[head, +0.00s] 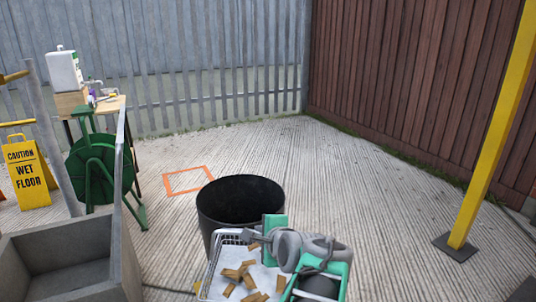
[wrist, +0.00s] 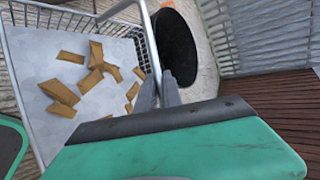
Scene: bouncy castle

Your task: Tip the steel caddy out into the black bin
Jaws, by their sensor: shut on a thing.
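The steel caddy (head: 214,286) is a wire-mesh basket with a pale floor, low in the head view. It holds several brown blocks (head: 248,281) and fills the left of the wrist view (wrist: 28,62). My gripper (head: 254,236) is shut on the caddy's rim or handle bar; its fingertips show in the wrist view (wrist: 158,92). The blocks lie loose inside on the caddy's floor. The black bin (head: 240,198) stands upright just beyond the caddy, its mouth open and dark. The bin also shows past my fingers in the wrist view (wrist: 176,45). The bin's lower front is hidden.
A grey stone trough (head: 65,255) stands at the lower left. A green hose reel (head: 95,170), a small table (head: 108,105) and a yellow wet-floor sign (head: 27,175) are behind it. A yellow post (head: 490,130) stands at right. Open ground lies between bin and post.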

